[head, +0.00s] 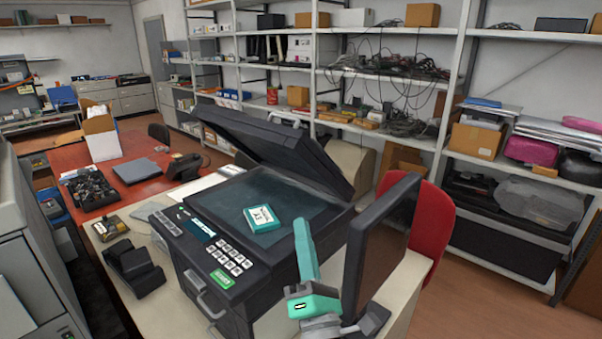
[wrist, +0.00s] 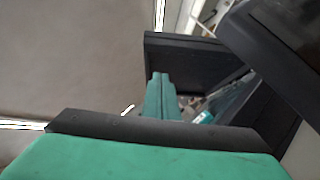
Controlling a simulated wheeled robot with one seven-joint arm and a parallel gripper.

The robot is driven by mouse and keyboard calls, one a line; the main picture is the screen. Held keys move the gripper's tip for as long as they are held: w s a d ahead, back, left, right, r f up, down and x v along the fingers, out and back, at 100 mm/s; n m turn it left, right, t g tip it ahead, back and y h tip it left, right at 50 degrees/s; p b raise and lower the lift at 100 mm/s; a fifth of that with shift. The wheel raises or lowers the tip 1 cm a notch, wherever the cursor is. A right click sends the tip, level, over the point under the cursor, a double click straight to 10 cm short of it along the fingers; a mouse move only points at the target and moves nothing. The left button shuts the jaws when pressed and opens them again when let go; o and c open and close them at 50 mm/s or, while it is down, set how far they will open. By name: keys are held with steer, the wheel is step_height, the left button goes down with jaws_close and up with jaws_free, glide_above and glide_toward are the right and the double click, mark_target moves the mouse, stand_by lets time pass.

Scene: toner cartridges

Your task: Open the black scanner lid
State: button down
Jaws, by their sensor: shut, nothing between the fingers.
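The black scanner (head: 228,268) stands on a light table, with its black lid (head: 270,140) raised at a slant, hinged at the far side. A gap shows between the lid and the glass (head: 215,203). A teal and white box (head: 262,218) lies on the glass; part of it shows in the wrist view (wrist: 205,117). My gripper (head: 301,224) is teal, shut and empty, pointing up in front of the scanner's right side, apart from the lid. Its closed fingers also show in the wrist view (wrist: 160,76). Dark panels fill that view's right side.
A black monitor (head: 380,245) stands close to the right of my gripper. A red chair (head: 432,220) is behind it. Loaded shelves line the back wall.

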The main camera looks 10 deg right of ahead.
glide_toward(302, 158)
steer(key=w+a+r, duration=0.1)
steer(key=w+r, duration=0.1)
steer(key=w, duration=0.3)
steer(key=shift+w+d+r+n, duration=0.3)
steer(key=shift+w+d+r, duration=0.05)
steer(key=shift+d+r, duration=0.15)
stand_by(0.3)
